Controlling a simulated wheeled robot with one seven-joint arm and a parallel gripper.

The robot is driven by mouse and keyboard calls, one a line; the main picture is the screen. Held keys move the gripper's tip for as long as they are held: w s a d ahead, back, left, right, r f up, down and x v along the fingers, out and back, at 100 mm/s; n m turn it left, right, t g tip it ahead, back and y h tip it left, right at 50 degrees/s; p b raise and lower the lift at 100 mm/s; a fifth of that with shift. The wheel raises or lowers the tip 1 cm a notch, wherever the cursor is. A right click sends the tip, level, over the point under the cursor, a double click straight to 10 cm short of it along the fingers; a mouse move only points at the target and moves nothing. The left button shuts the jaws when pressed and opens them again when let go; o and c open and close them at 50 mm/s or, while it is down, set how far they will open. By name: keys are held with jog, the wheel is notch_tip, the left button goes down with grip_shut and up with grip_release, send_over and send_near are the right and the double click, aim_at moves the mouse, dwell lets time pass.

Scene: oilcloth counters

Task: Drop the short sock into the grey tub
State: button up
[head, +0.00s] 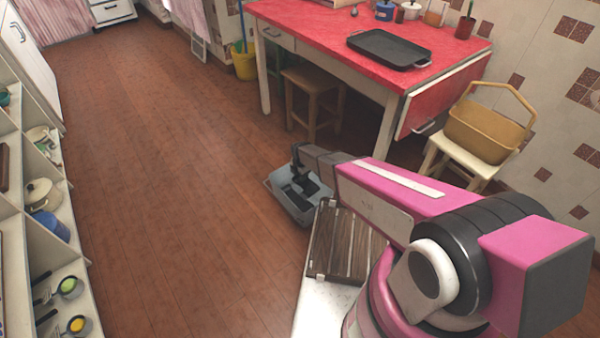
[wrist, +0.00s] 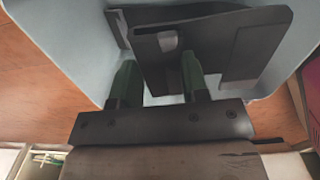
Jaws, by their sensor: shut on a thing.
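The grey tub (head: 273,184) stands at the middle of the head view, just beyond a slatted wooden thing. Its pale blue-grey walls (wrist: 82,45) fill much of the wrist view. My gripper (head: 300,184) reaches down over the tub's opening. In the wrist view, its two dark green fingers (wrist: 160,75) are shut on a dark grey thing that looks like the short sock (wrist: 148,42). It has flat, folded parts and a small lighter patch, and lies within the tub's outline. I cannot tell whether it touches the tub's floor.
The slatted wooden thing (head: 346,243) lies under my arm. A red table (head: 310,20) with a black tray (head: 390,48) stands behind, and a yellow basket (head: 485,133) sits on a stool to the right. Shelves (head: 30,232) line the left. The wooden floor (head: 160,180) between is clear.

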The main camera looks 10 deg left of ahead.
jog(key=shift+f, duration=0.1)
jog(key=o, duration=1)
notch_tip(320, 180, up, 11)
jog(key=shift+f, duration=0.1)
